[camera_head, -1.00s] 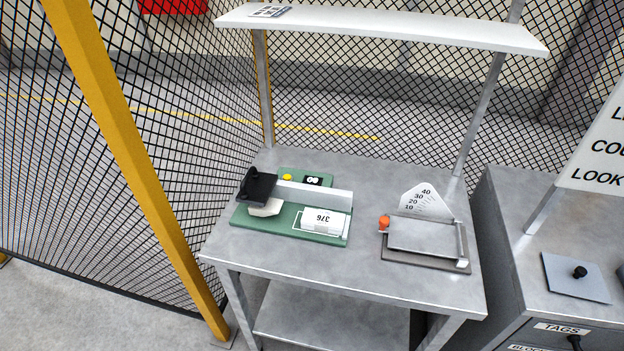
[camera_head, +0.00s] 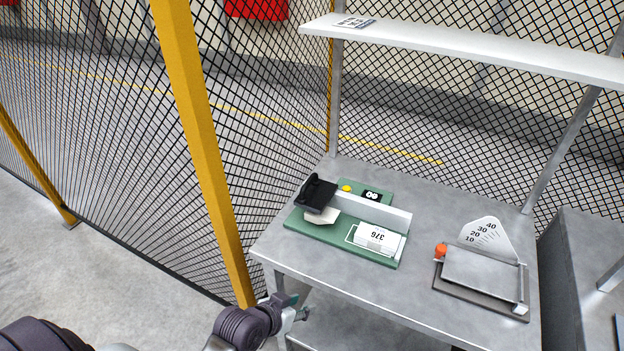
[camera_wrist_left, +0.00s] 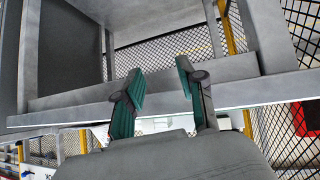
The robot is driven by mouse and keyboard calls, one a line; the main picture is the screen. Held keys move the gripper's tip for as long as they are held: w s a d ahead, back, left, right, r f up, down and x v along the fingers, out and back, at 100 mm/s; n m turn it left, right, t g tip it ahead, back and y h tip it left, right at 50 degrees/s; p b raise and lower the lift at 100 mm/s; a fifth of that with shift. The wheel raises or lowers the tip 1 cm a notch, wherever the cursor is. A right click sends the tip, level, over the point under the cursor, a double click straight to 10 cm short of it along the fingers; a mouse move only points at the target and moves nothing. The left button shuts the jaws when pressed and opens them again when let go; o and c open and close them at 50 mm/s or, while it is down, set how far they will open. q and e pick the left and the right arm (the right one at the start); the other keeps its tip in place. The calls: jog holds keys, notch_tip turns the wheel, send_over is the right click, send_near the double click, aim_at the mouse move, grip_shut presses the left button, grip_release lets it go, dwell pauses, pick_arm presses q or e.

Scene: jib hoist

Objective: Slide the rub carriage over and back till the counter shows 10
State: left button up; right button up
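The rub tester has a green base (camera_head: 323,246) and stands on the left part of the metal table. Its black carriage (camera_head: 317,193) sits at the left end of a pale rail (camera_head: 369,208), above a whitish pad (camera_head: 322,216). A black counter (camera_head: 372,195) behind the rail shows what looks like 00. A yellow button (camera_head: 346,188) is beside it. My left gripper (camera_head: 297,307) is low at the table's front left, apart from the tester. In the left wrist view its fingers (camera_wrist_left: 160,92) are spread and empty. My right gripper is not in view.
The table (camera_head: 420,225) has a front edge and leg near my left gripper. A device with a scale (camera_head: 484,234) and orange knob stands at the right. A white shelf (camera_head: 470,52) overhangs the back. A yellow post (camera_head: 203,150) and mesh fence bound the left.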

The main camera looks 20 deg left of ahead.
aim_at(312, 178)
pick_arm(q)
jog(key=shift+t, duration=0.9)
jog(key=r, duration=0.2)
jog(key=w+r, duration=0.1)
jog(key=r, duration=0.1)
jog(key=w+r, duration=0.1)
jog(key=r, duration=0.1)
jog(key=shift+w+a+r, duration=0.1)
jog(key=shift+w+r, duration=0.15)
jog(key=shift+r, duration=0.05)
jog(key=w+a+r+t, duration=0.2)
jog(key=w+r, duration=0.1)
jog(key=w+a+r+n+t, duration=0.1)
jog(key=w, duration=0.1)
jog(key=shift+w+a+r, duration=0.1)
jog(key=shift+w+r, duration=0.05)
jog(key=shift+r, duration=0.05)
jog(key=w+a+r+n+t+y, duration=0.2)
jog(key=w+a+r+t, duration=0.2)
jog(key=w+a+r, duration=0.15)
jog(key=w, duration=1.2)
jog(key=shift+w+d, duration=0.15)
jog(key=shift+d, duration=0.05)
grip_shut()
